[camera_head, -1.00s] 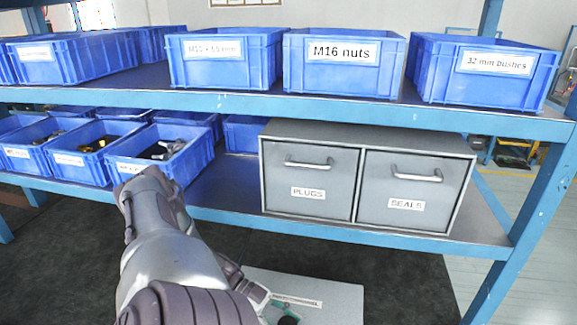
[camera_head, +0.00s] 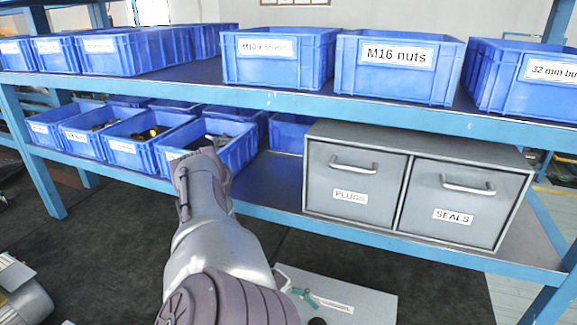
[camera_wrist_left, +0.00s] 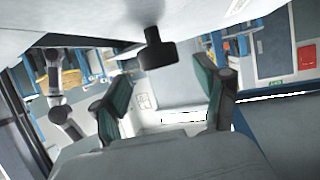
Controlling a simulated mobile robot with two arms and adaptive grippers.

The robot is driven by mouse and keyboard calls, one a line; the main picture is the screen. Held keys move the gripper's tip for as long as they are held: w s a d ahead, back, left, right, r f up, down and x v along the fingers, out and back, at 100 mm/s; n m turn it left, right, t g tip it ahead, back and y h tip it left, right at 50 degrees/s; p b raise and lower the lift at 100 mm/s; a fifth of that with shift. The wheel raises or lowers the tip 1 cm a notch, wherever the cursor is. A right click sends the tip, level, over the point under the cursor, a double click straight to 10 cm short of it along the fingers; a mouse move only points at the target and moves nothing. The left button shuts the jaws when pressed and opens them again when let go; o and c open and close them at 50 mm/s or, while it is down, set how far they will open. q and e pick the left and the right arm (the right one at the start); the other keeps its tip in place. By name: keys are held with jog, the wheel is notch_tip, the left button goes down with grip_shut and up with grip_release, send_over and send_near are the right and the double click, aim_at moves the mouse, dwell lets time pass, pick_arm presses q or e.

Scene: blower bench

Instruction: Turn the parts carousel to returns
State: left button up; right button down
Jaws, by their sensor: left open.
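No whole carousel or returns label can be made out in either view. A pale panel (camera_head: 365,298) with a small white label, too small to read, lies low in the head view. A dark round piece (camera_head: 317,321) shows at the bottom edge there. My left gripper (camera_wrist_left: 165,82) is open and empty in the left wrist view, its dark green pads apart. A black knob (camera_wrist_left: 157,50) on a pale surface shows beyond and above the gap between them. In the head view only a bit of green by the panel may be this gripper. My right gripper is not in view.
A blue shelf rack (camera_head: 270,100) spans the view, with blue bins above, including an M16 nuts bin (camera_head: 398,82). Open parts bins (camera_head: 125,148) and grey PLUGS (camera_head: 352,172) and SEALS (camera_head: 455,205) drawers stand on the lower shelf. Dark floor matting lies in front.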

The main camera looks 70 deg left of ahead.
pick_arm(q)
jog(key=v, duration=0.8)
jog(key=shift+d+f, duration=0.1)
dwell(0.3)
